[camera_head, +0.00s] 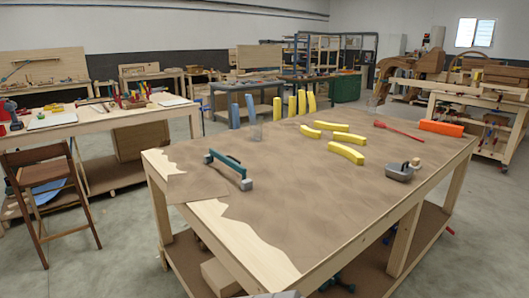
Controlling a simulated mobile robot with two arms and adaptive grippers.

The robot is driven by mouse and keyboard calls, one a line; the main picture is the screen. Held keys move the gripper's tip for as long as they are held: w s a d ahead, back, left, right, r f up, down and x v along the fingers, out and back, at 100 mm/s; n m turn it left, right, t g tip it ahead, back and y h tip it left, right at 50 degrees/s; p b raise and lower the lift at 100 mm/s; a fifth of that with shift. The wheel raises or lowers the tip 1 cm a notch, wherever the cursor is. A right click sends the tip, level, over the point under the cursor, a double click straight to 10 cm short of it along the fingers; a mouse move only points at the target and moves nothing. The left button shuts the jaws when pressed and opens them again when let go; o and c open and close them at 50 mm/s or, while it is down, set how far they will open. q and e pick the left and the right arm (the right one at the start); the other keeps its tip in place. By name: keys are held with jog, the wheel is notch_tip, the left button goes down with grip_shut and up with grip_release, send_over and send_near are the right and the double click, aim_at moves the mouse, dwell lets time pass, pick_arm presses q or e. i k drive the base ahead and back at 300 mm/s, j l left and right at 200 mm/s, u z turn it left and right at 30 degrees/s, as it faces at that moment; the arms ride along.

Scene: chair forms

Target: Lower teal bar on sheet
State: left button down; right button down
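A teal bar (228,164) with grey block-like ends is at the left part of the worktable, running from upper left to lower right. Its ends seem to rest on the brown sheet (290,195), though a small gap underneath cannot be ruled out. The sheet covers most of the tabletop and has ragged edges at the left and front left, where pale wood shows. Neither of my grippers is in view, and nothing visible holds the bar.
Yellow curved pieces (346,153) lie mid-table; others stand upright at the back beside blue ones (235,116). A red tool (398,131), orange block (441,128) and grey tool (399,173) are at the right. The front middle is clear. A wooden chair (45,175) stands left.

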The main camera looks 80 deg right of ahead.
aim_at(236, 166)
jog(key=i+z, duration=0.15)
jog(key=z, duration=0.3)
jog(key=i+z, duration=0.2)
jog(key=z, duration=0.25)
jog(key=i+z, duration=0.15)
jog(key=z, duration=0.3)
jog(key=i+j+z, duration=0.15)
jog(key=z, duration=0.3)
jog(key=i+j+z, duration=0.15)
jog(key=z, duration=0.25)
jog(key=i+j+z, duration=0.25)
jog(key=z, duration=0.15)
jog(key=i+j+z, duration=0.2)
jog(key=z, duration=0.2)
jog(key=i+j+z, duration=0.15)
jog(key=j+z, duration=0.25)
jog(key=i+j+z, duration=0.1)
jog(key=j+z, duration=0.4)
jog(key=j, duration=0.2)
jog(key=i, duration=0.05)
